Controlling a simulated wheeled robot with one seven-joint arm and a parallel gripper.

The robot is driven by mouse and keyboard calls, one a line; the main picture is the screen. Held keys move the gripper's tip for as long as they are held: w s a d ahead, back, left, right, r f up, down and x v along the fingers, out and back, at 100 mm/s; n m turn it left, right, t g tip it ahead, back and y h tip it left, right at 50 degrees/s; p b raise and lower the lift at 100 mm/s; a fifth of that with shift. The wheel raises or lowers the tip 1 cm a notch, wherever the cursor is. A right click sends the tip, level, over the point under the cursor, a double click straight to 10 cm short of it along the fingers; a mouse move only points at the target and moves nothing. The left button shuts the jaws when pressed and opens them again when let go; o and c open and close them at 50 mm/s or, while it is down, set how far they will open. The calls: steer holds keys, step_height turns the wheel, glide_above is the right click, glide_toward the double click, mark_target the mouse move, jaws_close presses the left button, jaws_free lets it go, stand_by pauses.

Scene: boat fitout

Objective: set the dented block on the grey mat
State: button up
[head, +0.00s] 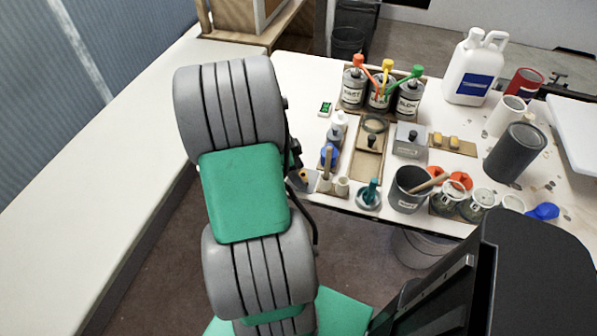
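My arm rises through the left middle of the head view and hides what lies behind it. My gripper cannot be made out; only some dark parts show at the arm's right edge. Two small yellow-tan blocks (445,139) sit on a brown board on the white bench. They are too small to tell whether either is dented. I cannot pick out a grey mat. No block is seen in my grasp.
The white bench (300,75) is crowded with labelled cans (352,88), a white jug (473,70), a dark grey cylinder (515,152), a black pot (409,186) and several jars (447,201). A long pale ledge (90,170) at left is bare.

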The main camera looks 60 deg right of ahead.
steer(key=shift+o, duration=0.3)
steer(key=shift+r, duration=0.25)
steer(key=v, duration=1.2)
steer(key=w+a+r+n+t, duration=0.1)
steer(key=w+a+n+t, duration=0.1)
steer(key=w+a+n, duration=0.55)
steer(key=w+a+r+n+t, duration=0.15)
steer(key=w+a+n, duration=0.25)
steer(key=a+n, duration=0.6)
steer(key=s+a+f+n+t+y, duration=0.1)
steer(key=a+n+t+y, duration=0.2)
steer(key=a+n, duration=1.25)
steer(key=r+m+p, duration=0.1)
steer(key=a+r+m+p, duration=0.1)
steer(key=r, duration=0.1)
steer(key=a+r+m+p, duration=0.1)
steer(key=p, duration=0.1)
steer(key=shift+w+a+r+h, duration=0.15)
steer(key=shift+h, duration=0.15)
